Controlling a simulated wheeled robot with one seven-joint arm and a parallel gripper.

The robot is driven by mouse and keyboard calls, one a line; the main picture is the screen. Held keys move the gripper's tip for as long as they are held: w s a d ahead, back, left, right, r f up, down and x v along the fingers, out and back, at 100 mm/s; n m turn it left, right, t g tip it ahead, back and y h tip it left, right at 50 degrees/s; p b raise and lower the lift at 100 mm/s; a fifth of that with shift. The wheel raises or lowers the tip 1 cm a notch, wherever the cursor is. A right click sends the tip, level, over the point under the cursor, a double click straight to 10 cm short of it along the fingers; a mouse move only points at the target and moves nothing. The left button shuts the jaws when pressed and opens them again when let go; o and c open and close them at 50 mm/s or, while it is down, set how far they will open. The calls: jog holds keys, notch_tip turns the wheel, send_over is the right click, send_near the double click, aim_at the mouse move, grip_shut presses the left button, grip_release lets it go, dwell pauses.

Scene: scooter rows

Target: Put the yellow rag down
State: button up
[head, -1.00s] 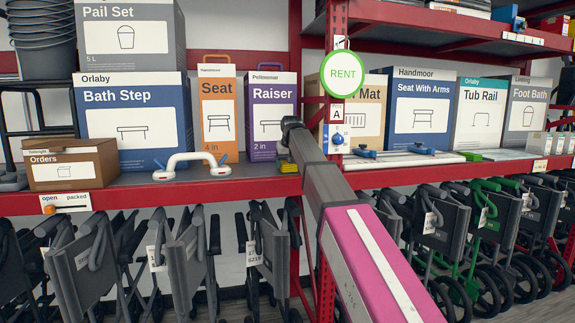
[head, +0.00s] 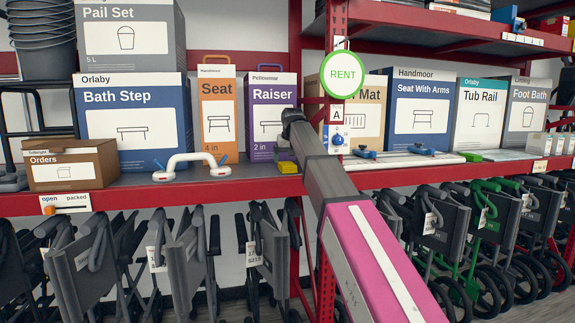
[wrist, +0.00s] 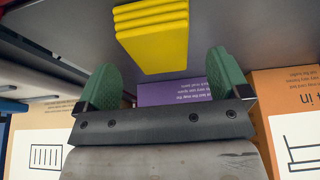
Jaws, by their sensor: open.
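The yellow rag (head: 289,168) lies folded in a flat stack on the grey shelf, near its front edge, in front of the purple Raiser box. In the wrist view the rag (wrist: 152,36) is at the top, with shelf showing on both sides of it. My gripper (head: 286,150) is above the rag in the head view. In the wrist view my gripper (wrist: 163,78) is open, its two green fingers apart with nothing held between them. The rag shows clear of both fingers. The fingers are hard to make out in the head view.
A white grab handle (head: 191,166) and a brown Orders box (head: 70,166) stand left on the shelf. The purple Raiser box (head: 271,100) is close behind my gripper. A red upright (head: 337,190) is just right. Folded wheelchairs fill the space below; bare shelf lies left of the rag.

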jog(key=v, duration=0.8)
jog(key=shift+r, duration=0.3)
jog(key=shift+s+d, duration=0.1)
